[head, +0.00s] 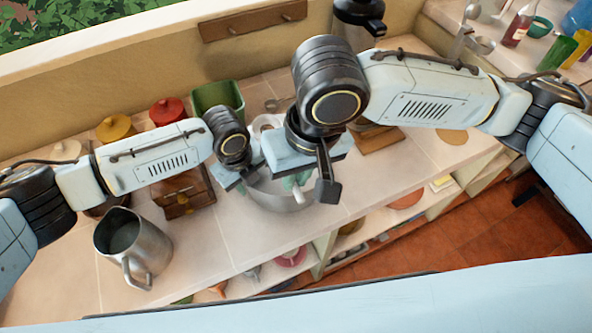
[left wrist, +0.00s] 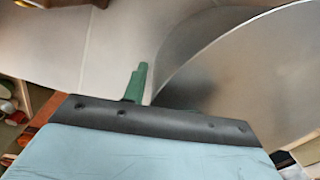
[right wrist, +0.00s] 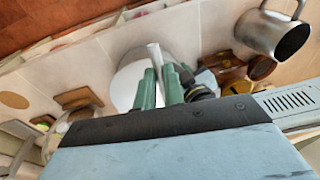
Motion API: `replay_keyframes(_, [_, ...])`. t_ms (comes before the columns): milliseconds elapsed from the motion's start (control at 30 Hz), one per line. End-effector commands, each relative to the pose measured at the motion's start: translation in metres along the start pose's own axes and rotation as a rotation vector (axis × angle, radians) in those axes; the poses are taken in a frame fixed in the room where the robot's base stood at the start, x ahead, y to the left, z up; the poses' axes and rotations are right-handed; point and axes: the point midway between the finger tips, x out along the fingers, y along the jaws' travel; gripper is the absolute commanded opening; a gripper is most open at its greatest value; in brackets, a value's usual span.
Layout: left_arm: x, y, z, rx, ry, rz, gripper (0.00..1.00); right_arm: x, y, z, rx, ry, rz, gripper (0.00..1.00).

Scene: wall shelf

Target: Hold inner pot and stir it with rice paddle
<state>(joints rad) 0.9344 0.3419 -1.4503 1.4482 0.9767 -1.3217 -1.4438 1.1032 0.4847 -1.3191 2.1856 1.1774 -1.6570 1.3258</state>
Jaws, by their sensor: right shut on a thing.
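The inner pot (head: 283,199), a silver metal bowl, stands on the counter under my two grippers. It fills the right of the left wrist view (left wrist: 265,85). My left gripper (head: 247,186) is at the pot's left side. In the left wrist view one green finger is outside the pot wall and the other is mostly hidden, so its grip on the wall is unclear. My right gripper (head: 294,182) is over the pot. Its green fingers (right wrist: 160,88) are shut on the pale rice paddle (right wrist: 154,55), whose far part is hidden.
A metal pitcher (head: 133,247) stands at the left front. A wooden box (head: 183,193), a green container (head: 218,96) and red and yellow lidded jars stand behind it. A wooden board (head: 380,138) lies to the right. Open shelves with items are under the counter's front edge.

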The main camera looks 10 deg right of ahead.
Motion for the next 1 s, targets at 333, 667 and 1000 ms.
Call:
replay_keyframes(333, [-0.008,0.001,0.0,-0.001,0.0,0.002,0.28,0.0,0.0,0.0,0.001,0.0,0.0,0.0])
replay_keyframes(667, [-0.057,0.0,0.0,0.001,-0.001,0.001,0.28,0.0,0.0,0.0,0.001,-0.001,0.0,0.0])
replay_keyframes(1000, [-0.082,-0.001,0.0,0.0,0.0,-0.004,0.28,0.002,0.0,0.002,-0.002,-0.007,0.0,0.0])
